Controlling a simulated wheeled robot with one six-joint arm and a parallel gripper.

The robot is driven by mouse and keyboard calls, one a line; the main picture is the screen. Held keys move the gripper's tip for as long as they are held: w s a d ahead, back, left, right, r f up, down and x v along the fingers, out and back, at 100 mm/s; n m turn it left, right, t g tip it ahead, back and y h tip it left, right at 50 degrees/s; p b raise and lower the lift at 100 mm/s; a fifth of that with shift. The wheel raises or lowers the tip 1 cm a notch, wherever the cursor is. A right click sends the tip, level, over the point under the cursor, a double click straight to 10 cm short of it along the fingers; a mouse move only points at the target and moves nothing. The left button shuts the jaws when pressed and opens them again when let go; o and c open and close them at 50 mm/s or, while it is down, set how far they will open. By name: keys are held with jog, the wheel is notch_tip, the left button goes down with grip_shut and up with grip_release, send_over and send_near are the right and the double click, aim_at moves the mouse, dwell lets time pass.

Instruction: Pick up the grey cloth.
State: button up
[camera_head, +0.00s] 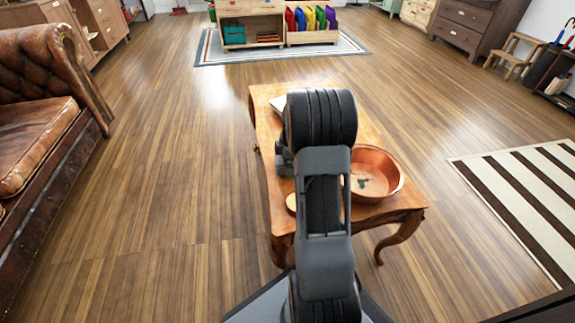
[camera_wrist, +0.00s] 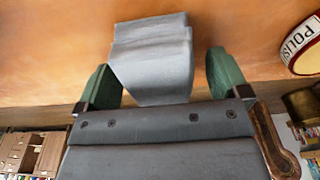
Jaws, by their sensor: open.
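The grey cloth (camera_wrist: 152,62) shows in the wrist view as a folded, block-like bundle on the orange-brown wooden table top (camera_wrist: 60,50). My gripper (camera_wrist: 161,78) has its two green fingers spread, one on each side of the cloth. Gaps show between the fingers and the cloth, and the cloth's near end reaches close to the gripper's grey body.
A round tin marked "POLISH" (camera_wrist: 304,48) is right of the gripper in the wrist view. A copper bowl (camera_head: 385,185) stands on the table right of my arm. A pale flat item (camera_head: 279,103) lies at the far end. A leather sofa (camera_head: 40,130) stands left; floor between is clear.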

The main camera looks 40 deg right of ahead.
jog(key=shift+f, duration=0.2)
dwell(0.5)
jog(key=shift+c, duration=0.2)
jog(key=c, duration=1)
jog(key=shift+o, duration=0.2)
jog(key=shift+r, duration=0.1)
notch_tip(320, 180, up, 4)
jog(key=shift+r+p, duration=0.1)
jog(key=shift+p, duration=0.8)
jog(key=s+a+r+p, duration=0.3)
jog(key=s+r+p, duration=0.2)
jog(key=s+r, duration=0.4)
jog(key=s, duration=0.4)
jog(key=shift+s, duration=0.35)
